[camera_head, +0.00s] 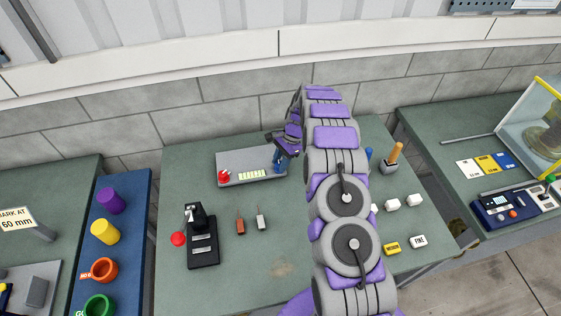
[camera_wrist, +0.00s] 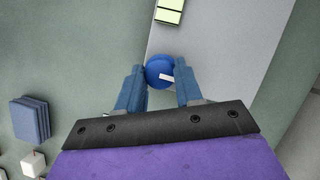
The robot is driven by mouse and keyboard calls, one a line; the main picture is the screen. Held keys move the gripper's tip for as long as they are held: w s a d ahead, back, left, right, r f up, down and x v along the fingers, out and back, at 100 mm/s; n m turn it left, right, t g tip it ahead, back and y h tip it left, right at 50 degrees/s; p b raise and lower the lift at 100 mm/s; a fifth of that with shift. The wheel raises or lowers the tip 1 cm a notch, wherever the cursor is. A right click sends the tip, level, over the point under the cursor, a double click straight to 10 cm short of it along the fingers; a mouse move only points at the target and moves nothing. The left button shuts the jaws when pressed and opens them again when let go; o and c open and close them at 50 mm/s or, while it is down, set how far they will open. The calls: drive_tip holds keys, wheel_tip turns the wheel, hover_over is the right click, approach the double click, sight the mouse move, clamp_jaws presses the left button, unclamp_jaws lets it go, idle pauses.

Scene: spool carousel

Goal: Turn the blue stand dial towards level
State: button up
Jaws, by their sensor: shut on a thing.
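The blue stand dial (camera_wrist: 159,72) is a round blue knob with a white pointer mark, on the edge of a grey panel (camera_wrist: 210,50) in the wrist view. My gripper (camera_wrist: 160,80) has its two blue fingers on either side of the dial, shut on it. The white mark points right and slightly down in that view. In the head view my gripper (camera_head: 278,158) is at the right end of the grey stand (camera_head: 235,178), and the dial is hidden there behind the fingers. A light green segmented level strip (camera_head: 252,174) lies on the stand, left of my gripper.
A red knob (camera_head: 224,175) sits at the stand's left end. A black device (camera_head: 203,245) with a red ball stands in front. Two small tools (camera_head: 240,222) lie nearby. White cubes (camera_head: 392,205) and a cup with a wooden handle (camera_head: 390,165) are right of my arm.

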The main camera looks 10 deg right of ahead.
sight(279, 162)
drive_tip(key=n, duration=0.2)
drive_tip(key=n+g+h, duration=0.1)
drive_tip(key=n, duration=0.2)
drive_tip(key=shift+w+a+n+g+b, duration=0.1)
drive_tip(key=shift+w+n+g+b, duration=0.2)
drive_tip(key=shift+n+b, duration=0.1)
drive_tip(key=shift+a+n+g+h, duration=0.15)
drive_tip(key=shift+n+h, duration=0.35)
drive_tip(key=shift+n, duration=0.55)
drive_tip(key=shift+n+g+h, duration=0.25)
drive_tip(key=shift+n+h, duration=0.25)
drive_tip(key=shift+n, duration=0.55)
drive_tip(key=shift+r, duration=0.1)
drive_tip(key=o, duration=1)
wheel_tip(279, 162, up, 4)
drive_tip(key=shift+f, duration=0.25)
drive_tip(key=shift+s+r, duration=0.2)
drive_tip(key=shift+s, duration=2.45)
drive_tip(key=shift+s+r, duration=0.25)
drive_tip(key=shift+s, duration=2.45)
drive_tip(key=shift+s+r, duration=0.2)
drive_tip(key=shift+s, duration=2.45)
